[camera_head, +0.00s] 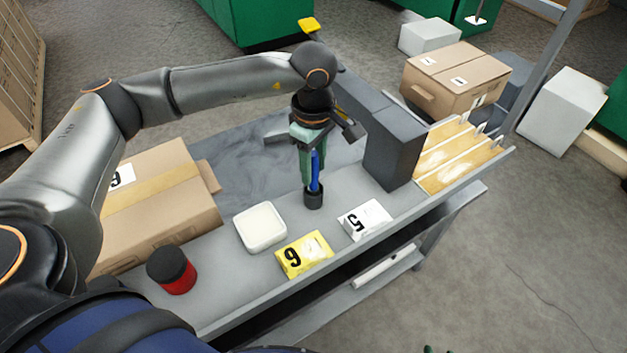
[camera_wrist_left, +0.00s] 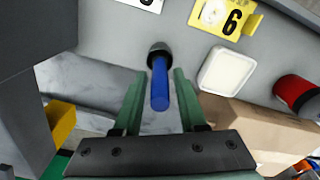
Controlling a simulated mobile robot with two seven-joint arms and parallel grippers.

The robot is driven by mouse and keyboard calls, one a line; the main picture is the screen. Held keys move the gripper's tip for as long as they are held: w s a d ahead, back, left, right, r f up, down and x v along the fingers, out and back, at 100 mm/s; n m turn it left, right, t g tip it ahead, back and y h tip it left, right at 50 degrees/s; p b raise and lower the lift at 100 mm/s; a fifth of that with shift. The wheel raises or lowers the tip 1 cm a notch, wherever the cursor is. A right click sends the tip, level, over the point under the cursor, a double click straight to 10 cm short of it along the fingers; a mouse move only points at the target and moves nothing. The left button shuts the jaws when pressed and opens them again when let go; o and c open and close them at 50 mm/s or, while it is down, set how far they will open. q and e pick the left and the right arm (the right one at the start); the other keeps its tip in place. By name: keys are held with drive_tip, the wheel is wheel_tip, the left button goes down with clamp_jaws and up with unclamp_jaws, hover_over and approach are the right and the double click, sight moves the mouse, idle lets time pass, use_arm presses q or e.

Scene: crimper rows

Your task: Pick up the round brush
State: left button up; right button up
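The round brush has a blue handle (camera_head: 315,170) and a round black head (camera_head: 313,200). It stands upright on the grey table, head down. In the left wrist view the brush (camera_wrist_left: 160,85) points toward the camera, between the fingers. My left gripper (camera_head: 310,176) comes down from above, its green fingers on both sides of the handle. In the left wrist view the left gripper (camera_wrist_left: 159,76) is open, with a gap between each finger and the handle. Small green tips at the bottom edge of the head view look like my right gripper (camera_head: 439,350), mostly cut off.
A white container (camera_head: 260,227), a yellow card (camera_head: 304,255) and a white card (camera_head: 364,220) lie near the brush. A red and black can (camera_head: 172,270) and a cardboard box (camera_head: 155,205) are left. A dark grey block (camera_head: 392,150) stands close right.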

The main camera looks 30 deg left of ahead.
use_arm(q)
clamp_jaws()
drive_tip(key=shift+r, duration=0.15)
idle(0.4)
drive_tip(key=shift+r, duration=0.3)
wheel_tip(320, 180, up, 2)
drive_tip(key=w+a+r, duration=0.3)
drive_tip(key=a+r, duration=0.7)
drive_tip(key=a, duration=0.3)
drive_tip(key=shift+a, duration=0.4)
